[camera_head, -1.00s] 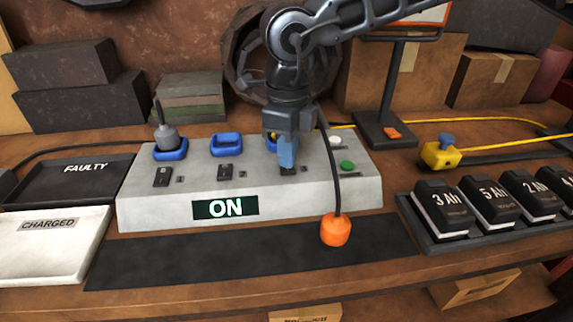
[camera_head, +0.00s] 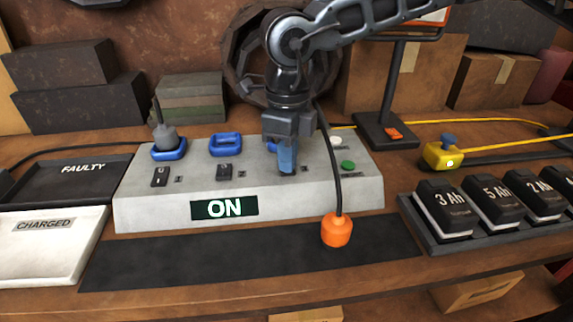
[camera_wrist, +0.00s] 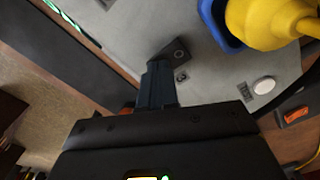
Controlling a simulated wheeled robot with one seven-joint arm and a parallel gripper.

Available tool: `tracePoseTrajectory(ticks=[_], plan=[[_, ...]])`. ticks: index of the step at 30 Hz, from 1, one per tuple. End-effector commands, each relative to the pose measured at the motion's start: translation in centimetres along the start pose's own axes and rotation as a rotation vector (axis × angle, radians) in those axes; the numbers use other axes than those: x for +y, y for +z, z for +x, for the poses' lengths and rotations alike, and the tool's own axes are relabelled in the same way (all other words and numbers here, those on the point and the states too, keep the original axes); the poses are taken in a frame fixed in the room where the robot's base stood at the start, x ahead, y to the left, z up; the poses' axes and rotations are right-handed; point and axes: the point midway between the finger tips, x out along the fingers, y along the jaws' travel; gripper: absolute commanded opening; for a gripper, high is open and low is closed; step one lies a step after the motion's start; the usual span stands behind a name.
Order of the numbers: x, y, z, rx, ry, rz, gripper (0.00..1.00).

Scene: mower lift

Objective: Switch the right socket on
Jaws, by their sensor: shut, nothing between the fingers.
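The dark right switch (camera_wrist: 178,53) shows just past my fingertips in the wrist view. My gripper (camera_head: 287,170) is shut and empty, pointing down at that switch, which it covers in the head view. I cannot tell for sure whether it touches or which way the switch is tipped.
A grey plug stands in the left socket (camera_head: 168,152); the middle socket (camera_head: 225,145) is empty. An orange piece (camera_head: 337,231) hangs on a black cable in front of the panel. A green button (camera_head: 347,166) is to the right. A battery tray (camera_head: 440,238) lies farther right.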

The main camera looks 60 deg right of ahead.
Motion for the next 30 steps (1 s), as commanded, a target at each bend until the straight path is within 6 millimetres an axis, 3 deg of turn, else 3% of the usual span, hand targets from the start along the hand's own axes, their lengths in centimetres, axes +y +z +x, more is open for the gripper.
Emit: tracePoseTrajectory(ticks=[7, 30], plan=[[0.0, 0.0, -0.3, 0.000, 0.000, 0.000, 0.00], [-0.1, 0.0, -6.0, -0.001, -0.001, 0.000, 0.00]])
